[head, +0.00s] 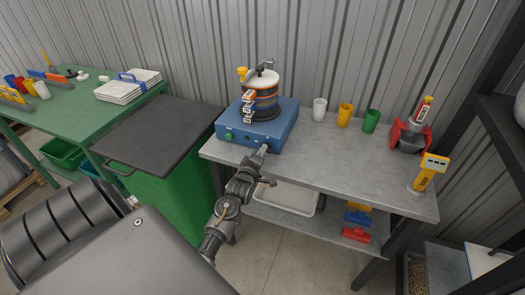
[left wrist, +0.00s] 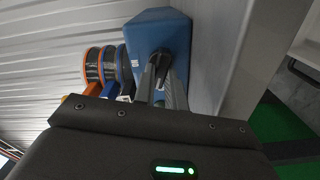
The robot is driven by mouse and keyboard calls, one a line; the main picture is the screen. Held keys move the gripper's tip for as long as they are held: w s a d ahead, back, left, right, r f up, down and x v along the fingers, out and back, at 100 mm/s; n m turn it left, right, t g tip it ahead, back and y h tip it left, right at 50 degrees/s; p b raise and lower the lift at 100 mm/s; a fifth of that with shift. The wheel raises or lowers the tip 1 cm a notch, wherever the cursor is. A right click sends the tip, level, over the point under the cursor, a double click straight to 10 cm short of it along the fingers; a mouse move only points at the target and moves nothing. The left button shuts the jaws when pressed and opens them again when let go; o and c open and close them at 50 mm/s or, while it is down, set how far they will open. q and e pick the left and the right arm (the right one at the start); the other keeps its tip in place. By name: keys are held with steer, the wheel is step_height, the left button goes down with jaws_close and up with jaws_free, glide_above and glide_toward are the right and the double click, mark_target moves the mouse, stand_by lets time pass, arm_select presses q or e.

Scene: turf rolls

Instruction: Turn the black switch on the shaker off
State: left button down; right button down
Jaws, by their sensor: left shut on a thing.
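The shaker (head: 272,132) is a blue box with a stack of sieves (head: 264,93) on top, standing on the grey metal table. Its blue housing also shows in the left wrist view (left wrist: 165,30). My left gripper (head: 263,150) is at the right part of the shaker's front face. In the left wrist view its two fingers (left wrist: 161,85) are closed around the black switch (left wrist: 161,62) on that face. The fingers and the gripper hide part of the switch, and I cannot tell its exact setting. My right gripper is not in view.
A green knob (head: 229,135) sits on the shaker's front left. White (head: 319,109), yellow (head: 344,115) and green (head: 371,121) cups stand right of the shaker. A red and grey device (head: 408,136) and a yellow handheld meter (head: 430,173) are farther right. The table's front middle is clear.

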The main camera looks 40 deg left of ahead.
arm_select(q)
steer(key=shift+n+p, duration=0.5)
steer(key=shift+n, duration=1.2)
steer(key=c, duration=1.4)
jaws_free()
steer(key=shift+c, duration=0.2)
steer(key=shift+s+d+f, duration=0.1)
steer(key=shift+s+f, duration=0.05)
steer(key=shift+s, duration=0.1)
steer(key=b+v, duration=0.1)
steer(key=v, duration=0.9)
steer(key=shift+b, duration=0.4)
steer(key=shift+s, duration=0.1)
